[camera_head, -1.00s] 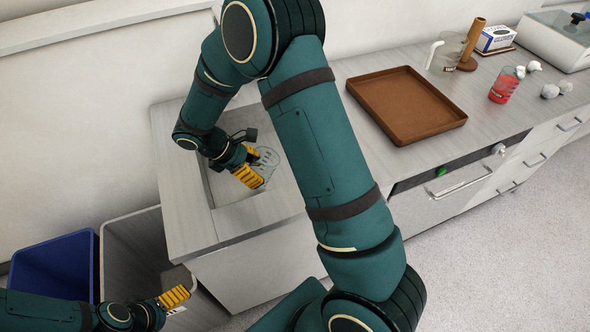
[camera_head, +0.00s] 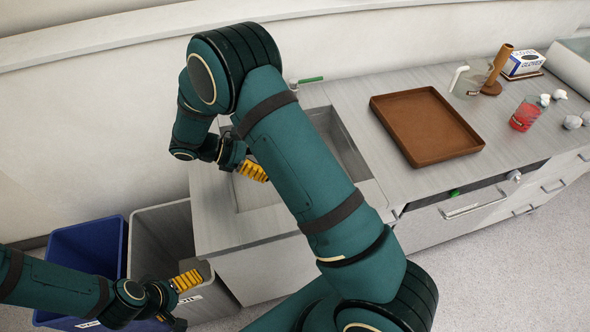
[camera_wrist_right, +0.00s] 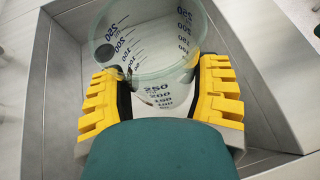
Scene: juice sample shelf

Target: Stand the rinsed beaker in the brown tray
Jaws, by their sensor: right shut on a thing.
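The brown tray (camera_head: 473,147) lies flat and empty on the counter, right of the sink. My right gripper (camera_head: 254,171) is over the sink's left part in the head view. In the right wrist view my right gripper (camera_wrist_right: 160,100) is shut on the clear beaker (camera_wrist_right: 150,65), one yellow finger on each side. The beaker has dark volume marks and looks empty, with the sink basin behind it. In the head view my arm hides the beaker. My left gripper (camera_head: 181,300) is open and empty at lower left, in front of the bins.
The sink (camera_head: 350,155) is partly behind my right arm. A blue bin (camera_head: 85,250) and a grey bin (camera_head: 160,235) stand at left.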

